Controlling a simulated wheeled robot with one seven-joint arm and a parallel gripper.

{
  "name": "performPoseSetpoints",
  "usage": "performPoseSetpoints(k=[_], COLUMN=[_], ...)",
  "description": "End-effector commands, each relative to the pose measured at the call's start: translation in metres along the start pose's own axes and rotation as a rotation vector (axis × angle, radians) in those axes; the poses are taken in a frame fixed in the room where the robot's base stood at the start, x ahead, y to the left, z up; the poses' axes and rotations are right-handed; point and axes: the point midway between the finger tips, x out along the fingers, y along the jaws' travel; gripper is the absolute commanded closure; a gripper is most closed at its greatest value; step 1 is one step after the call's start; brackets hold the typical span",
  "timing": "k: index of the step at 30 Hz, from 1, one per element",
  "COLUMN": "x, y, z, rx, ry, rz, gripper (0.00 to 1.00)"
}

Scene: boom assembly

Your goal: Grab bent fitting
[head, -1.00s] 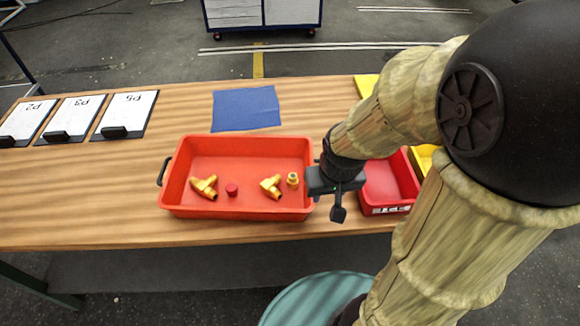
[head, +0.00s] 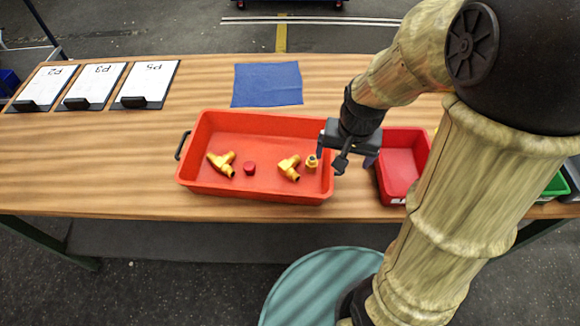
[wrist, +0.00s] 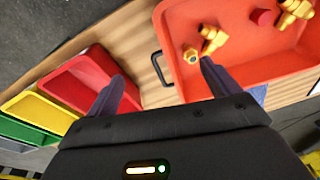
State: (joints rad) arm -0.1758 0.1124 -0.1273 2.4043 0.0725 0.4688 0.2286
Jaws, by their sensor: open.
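The orange tray (head: 215,184) holds brass fittings. One branched brass fitting (head: 222,163) lies at the left and another (head: 289,167) at the right. A small brass fitting (head: 311,163) sits near the right wall. I cannot tell for sure which one is the bent fitting. In the wrist view the right branched fitting (wrist: 213,38) and the small fitting (wrist: 191,55) lie just beyond my right-hand finger. My gripper (head: 345,160) is open and empty above the tray's right end; its fingers also show in the wrist view (wrist: 160,82).
A red cap (head: 249,168) lies in the tray. A red bin (head: 405,165) stands right of the tray, with yellow (wrist: 37,112) and green bins beyond. A blue cloth (head: 267,84) and several clipboards (head: 93,86) lie behind and left. Bare wood is left of the tray.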

Motion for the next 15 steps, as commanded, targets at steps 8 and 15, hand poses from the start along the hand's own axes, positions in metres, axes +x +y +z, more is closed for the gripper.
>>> performPoseSetpoints(k=[8,15], x=[0.007,0.009], y=[-0.079,-0.129], z=[-0.042,-0.055], rx=[0.374,0.585], ry=[-0.102,-0.122], rz=[0.05,0.101], gripper=[0.12,0.12])
